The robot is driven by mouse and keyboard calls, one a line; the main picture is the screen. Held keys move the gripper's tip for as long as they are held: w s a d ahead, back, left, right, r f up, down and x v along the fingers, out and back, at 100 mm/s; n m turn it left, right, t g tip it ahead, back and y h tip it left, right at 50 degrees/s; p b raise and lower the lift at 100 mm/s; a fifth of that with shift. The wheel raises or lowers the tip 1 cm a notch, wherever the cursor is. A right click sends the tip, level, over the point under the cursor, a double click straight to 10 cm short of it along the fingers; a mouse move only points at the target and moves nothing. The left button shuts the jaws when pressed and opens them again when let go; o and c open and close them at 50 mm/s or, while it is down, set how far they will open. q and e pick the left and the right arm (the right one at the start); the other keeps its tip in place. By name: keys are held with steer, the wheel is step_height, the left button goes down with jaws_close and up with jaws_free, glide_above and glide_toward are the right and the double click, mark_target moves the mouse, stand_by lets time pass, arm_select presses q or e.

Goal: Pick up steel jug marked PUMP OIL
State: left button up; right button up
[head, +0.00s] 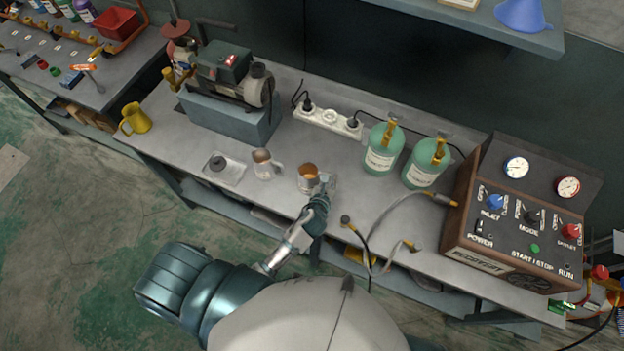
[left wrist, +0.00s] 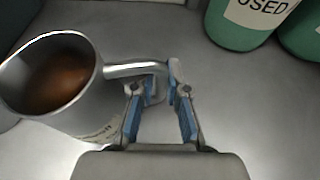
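A steel jug (head: 309,175) with brown liquid stands upright on the bench. In the left wrist view the same jug (left wrist: 62,85) fills the left side, its handle pointing right; the lettering on its side is too oblique to read. My left gripper (head: 324,182) is at the handle side of this jug. In the left wrist view its blue-padded fingers (left wrist: 160,98) are apart, with the outer part of the handle between or just beyond the tips; contact is unclear. A second steel jug (head: 264,166) stands to the left, its marking unreadable. My right gripper is not in view.
Two green cylinders (head: 381,150) stand behind and right of the jug. A small tray (head: 224,169), a pump (head: 230,75) and a yellow jug (head: 135,119) are to the left. Hoses (head: 385,225) and a control box (head: 515,220) are to the right.

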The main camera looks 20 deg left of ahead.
arm_select(q)
steer(key=shift+r, duration=0.1)
jaws_close()
steer(key=shift+r+p, duration=0.4)
steer(key=shift+r, duration=1.4)
steer(key=s+a, duration=0.2)
steer(key=s, duration=0.5)
steer(key=s+a+r, duration=0.1)
steer(key=s+a, duration=0.1)
steer(key=s, duration=0.6)
steer(key=shift+a+r+b, duration=0.15)
steer(key=shift+a+b, duration=0.2)
steer(key=shift+s, duration=0.15)
